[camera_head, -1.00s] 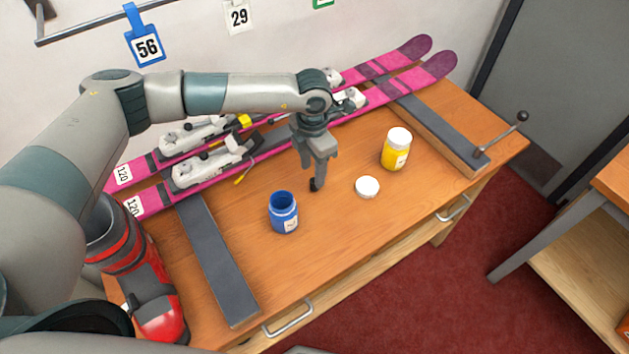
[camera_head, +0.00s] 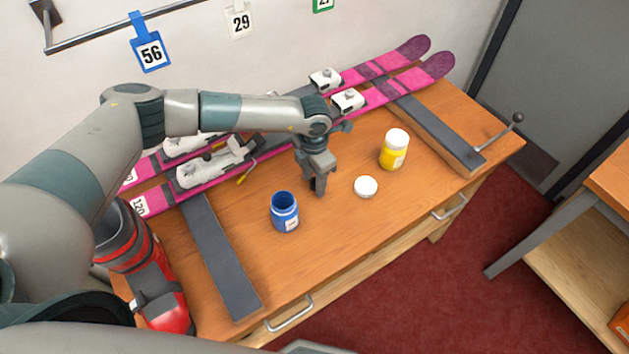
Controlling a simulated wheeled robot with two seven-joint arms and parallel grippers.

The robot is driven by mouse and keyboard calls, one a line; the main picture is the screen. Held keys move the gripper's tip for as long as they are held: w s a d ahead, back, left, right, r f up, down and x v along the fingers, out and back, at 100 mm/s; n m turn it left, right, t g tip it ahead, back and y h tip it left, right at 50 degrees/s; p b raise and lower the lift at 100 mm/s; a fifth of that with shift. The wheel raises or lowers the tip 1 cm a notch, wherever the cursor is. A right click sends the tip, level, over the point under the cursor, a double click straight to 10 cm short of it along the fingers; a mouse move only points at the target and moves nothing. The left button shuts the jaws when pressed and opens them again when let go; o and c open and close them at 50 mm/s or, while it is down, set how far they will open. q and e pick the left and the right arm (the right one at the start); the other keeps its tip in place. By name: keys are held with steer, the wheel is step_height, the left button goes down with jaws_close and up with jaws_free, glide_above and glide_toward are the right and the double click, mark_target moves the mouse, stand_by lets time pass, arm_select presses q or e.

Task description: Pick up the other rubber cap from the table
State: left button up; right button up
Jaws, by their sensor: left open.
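I cannot make out a separate rubber cap on the table. My left gripper (camera_head: 318,190) points down just above the wooden tabletop or at it, between the blue jar and the white lid. Its jaws are open; a dark patch shows at the fingertips, and I cannot tell whether it is a finger pad or a small cap. The round white lid (camera_head: 366,187) lies flat to the right of the gripper. My right gripper is not in view.
An open blue jar (camera_head: 285,212) stands left of the gripper, a yellow jar (camera_head: 394,149) with a white lid on the right. Pink skis (camera_head: 410,82) with bindings lie along the back, across dark grey bars (camera_head: 221,262). The table's front middle is clear.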

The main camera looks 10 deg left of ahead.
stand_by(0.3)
arm_select(q)
jaws_close()
steer(key=shift+r, duration=0.1)
